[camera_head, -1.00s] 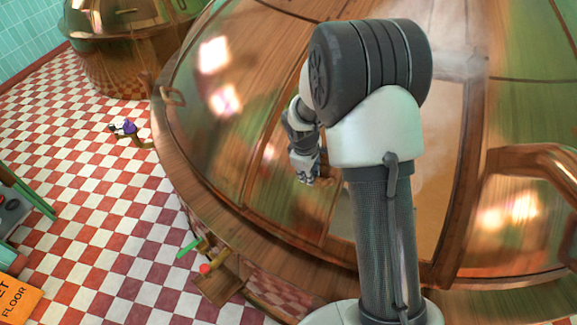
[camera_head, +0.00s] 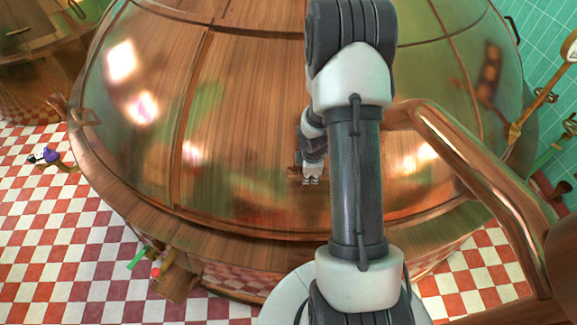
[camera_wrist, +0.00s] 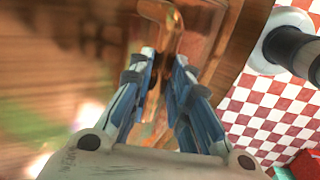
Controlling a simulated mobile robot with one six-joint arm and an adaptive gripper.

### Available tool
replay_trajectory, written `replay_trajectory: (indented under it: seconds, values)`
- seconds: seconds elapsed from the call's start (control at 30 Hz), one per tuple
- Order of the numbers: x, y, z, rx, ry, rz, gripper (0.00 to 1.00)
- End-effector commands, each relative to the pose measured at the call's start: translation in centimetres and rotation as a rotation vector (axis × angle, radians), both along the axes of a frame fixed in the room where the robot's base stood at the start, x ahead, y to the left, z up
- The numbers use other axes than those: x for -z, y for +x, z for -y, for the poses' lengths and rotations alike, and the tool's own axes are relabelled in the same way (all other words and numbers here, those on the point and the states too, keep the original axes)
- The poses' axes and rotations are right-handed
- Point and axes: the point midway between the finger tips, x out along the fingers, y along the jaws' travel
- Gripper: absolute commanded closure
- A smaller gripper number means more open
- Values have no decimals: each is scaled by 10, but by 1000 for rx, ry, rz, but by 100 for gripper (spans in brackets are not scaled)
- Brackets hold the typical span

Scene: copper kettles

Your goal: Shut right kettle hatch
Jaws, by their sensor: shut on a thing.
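The large copper kettle (camera_head: 130,180) fills the middle of the head view. Its hatch panel (camera_head: 250,130) is a smooth curved copper sheet behind my arm. No dark opening and no steam show beside my arm. My arm hides part of the panel and its right side. My gripper (camera_head: 311,181) is low on the panel, near its lower edge. In the wrist view my gripper (camera_wrist: 165,60) has both blue-grey fingers around a copper handle (camera_wrist: 160,12) and is shut on it. The fingers hide the handle's lower part.
A thick copper pipe (camera_head: 480,170) curves across the right, close to my arm. A wooden step (camera_head: 175,283) with small coloured objects sits at the kettle's lower left. Another copper kettle (camera_head: 35,70) stands at the far left.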

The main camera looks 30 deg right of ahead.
Motion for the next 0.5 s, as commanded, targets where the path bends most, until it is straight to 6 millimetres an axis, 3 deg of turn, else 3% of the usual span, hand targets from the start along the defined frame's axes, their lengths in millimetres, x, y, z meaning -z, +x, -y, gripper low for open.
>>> replay_trajectory:
  seconds: [0.03, 0.2, 0.5]
  values:
    - [-13, 5, 18, -6, -14, 32, 100]
    - [-14, -17, 46, -30, -12, 32, 100]
    - [-11, -50, 77, -67, -7, 42, 100]
